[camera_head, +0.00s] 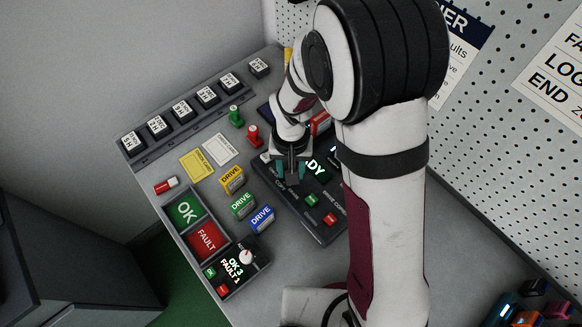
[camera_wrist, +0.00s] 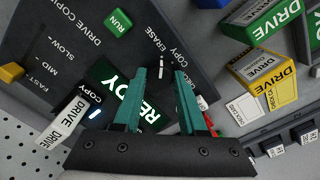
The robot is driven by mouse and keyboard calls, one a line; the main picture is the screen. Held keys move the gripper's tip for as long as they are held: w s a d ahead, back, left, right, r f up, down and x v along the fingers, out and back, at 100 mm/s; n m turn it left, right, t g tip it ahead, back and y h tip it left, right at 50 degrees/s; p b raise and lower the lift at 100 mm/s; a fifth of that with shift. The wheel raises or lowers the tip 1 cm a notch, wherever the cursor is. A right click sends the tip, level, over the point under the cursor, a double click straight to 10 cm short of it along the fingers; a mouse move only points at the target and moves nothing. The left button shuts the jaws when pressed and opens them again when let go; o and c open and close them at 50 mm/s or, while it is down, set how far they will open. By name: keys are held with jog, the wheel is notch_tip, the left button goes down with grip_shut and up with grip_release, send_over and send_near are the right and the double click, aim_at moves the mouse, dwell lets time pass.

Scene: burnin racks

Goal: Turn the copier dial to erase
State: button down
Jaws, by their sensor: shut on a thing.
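The drive copier (camera_head: 318,221) is a dark panel with a green READY display; it also fills much of the wrist view (camera_wrist: 60,55). My gripper (camera_head: 291,178) points down at the copier in the head view. A short white mark (camera_wrist: 162,66) shows between the fingertips, near both labels. I cannot tell which label the dial points to.
Yellow, green and blue drives (camera_head: 262,217) stand left of the copier. The OK and FAULT trays (camera_head: 203,241) are at the lower left. A pegboard (camera_head: 480,150) is on the right.

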jog(key=shift+c, duration=2.3)
grip_release()
jog(key=shift+r, duration=0.1)
notch_tip(320, 180, up, 16)
jog(key=s+d+m+y, duration=0.1)
jog(key=s+d+m, duration=0.2)
jog(key=s, duration=0.6)
jog(key=s+d+r+m, duration=0.1)
jog(key=s+d+m, duration=0.1)
jog(key=s+d, duration=0.4)
jog(key=s, duration=0.3)
jog(key=shift+d+m+y, duration=0.25)
jog(key=shift+m+y, duration=0.15)
